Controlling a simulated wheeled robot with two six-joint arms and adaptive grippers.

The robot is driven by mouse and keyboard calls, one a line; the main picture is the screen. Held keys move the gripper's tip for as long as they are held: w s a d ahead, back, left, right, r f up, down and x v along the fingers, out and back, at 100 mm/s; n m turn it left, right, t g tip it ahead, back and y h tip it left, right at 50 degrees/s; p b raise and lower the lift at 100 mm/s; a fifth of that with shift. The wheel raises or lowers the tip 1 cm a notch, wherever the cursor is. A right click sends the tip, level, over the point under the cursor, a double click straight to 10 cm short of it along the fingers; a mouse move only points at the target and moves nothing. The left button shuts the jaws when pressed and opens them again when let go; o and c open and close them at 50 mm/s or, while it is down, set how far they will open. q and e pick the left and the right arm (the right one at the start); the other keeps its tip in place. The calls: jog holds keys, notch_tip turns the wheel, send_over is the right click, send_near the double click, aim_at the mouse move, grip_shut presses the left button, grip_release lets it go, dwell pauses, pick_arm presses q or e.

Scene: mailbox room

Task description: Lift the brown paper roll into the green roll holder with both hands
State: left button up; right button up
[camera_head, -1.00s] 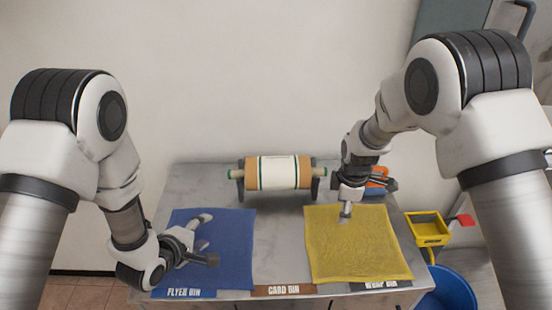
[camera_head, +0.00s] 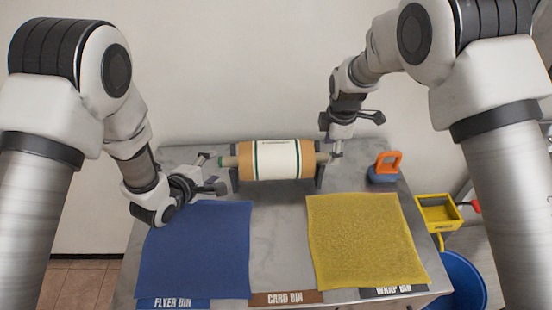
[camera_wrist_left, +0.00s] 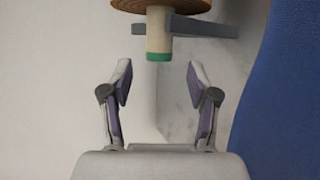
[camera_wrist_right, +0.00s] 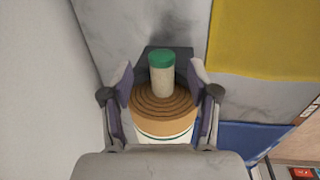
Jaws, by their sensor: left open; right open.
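The brown paper roll (camera_head: 245,160) with a white printed wrap lies level at the back of the table, on dark grey supports (camera_head: 319,182). A pale core with green ends sticks out of both sides. My left gripper (camera_head: 216,171) is open beside the left core end (camera_wrist_left: 159,45), which lies just beyond its fingertips, apart from them. My right gripper (camera_head: 335,155) is open at the right core end (camera_wrist_right: 161,75); in the right wrist view the core appears between its fingers. I cannot make out a separate green roll holder.
A blue mat (camera_head: 197,250) and a yellow mat (camera_head: 367,240) lie on the front of the table. An orange-handled blue object (camera_head: 384,168) stands right of the roll. A yellow tray (camera_head: 438,212) and a blue bucket (camera_head: 462,285) are beyond the right edge.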

aim_at(220, 162)
pick_arm(q)
jog(key=x, duration=0.4)
jog(key=shift+d, duration=0.2)
pick_arm(e)
notch_tip(220, 162, down, 4)
jog(key=shift+w+f, duration=0.1)
jog(key=shift+w, duration=0.05)
pick_arm(q)
jog(key=shift+w+f, duration=0.1)
jog(key=shift+w, duration=0.15)
pick_arm(e)
jog(key=shift+w+f, duration=0.1)
jog(key=shift+f, duration=0.1)
pick_arm(q)
jog(key=shift+s, duration=0.1)
grip_shut()
pick_arm(e)
jog(key=shift+r, duration=0.1)
grip_shut()
